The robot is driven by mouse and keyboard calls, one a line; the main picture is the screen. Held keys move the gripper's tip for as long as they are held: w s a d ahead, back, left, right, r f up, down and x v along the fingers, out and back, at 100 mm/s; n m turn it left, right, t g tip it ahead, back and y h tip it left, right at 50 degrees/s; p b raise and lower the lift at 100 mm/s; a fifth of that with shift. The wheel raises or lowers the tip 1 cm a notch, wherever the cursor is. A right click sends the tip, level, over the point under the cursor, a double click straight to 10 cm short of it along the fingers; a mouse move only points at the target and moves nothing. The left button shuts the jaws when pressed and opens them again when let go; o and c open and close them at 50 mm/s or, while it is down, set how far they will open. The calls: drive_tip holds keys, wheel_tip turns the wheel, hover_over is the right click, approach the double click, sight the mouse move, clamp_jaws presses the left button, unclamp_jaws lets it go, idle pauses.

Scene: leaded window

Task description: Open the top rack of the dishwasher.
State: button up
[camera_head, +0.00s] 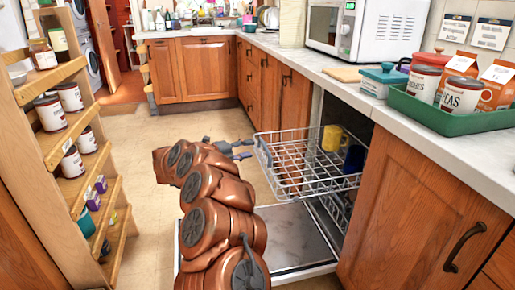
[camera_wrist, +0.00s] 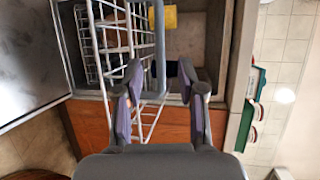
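The dishwasher's top rack (camera_head: 290,170) is a silver wire basket, pulled out from under the counter over the lowered door (camera_head: 300,240). A yellow mug (camera_head: 331,138) and a dark blue mug (camera_head: 354,158) are at its inner end. My gripper (camera_head: 243,150) is at the rack's outer left corner in the head view. In the wrist view my gripper (camera_wrist: 160,88) has its two fingers apart, with the rack's wire edge (camera_wrist: 159,45) near and partly between them. I cannot tell whether they touch it. The yellow mug (camera_wrist: 170,18) also shows there.
The lower rack (camera_head: 335,207) shows in part beneath the top rack. A wooden shelf (camera_head: 75,150) with jars stands at the left. A green tray (camera_head: 440,115) with canisters is on the counter. The floor (camera_head: 190,115) beyond my arm is clear.

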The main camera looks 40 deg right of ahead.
drive_tip(key=shift+w+a+r, duration=0.1)
drive_tip(key=shift+a+r, duration=0.05)
drive_tip(key=shift+a, duration=0.75)
drive_tip(key=shift+w+a+r, duration=0.1)
drive_tip(key=shift+a+r, duration=0.05)
drive_tip(key=shift+a, duration=0.7)
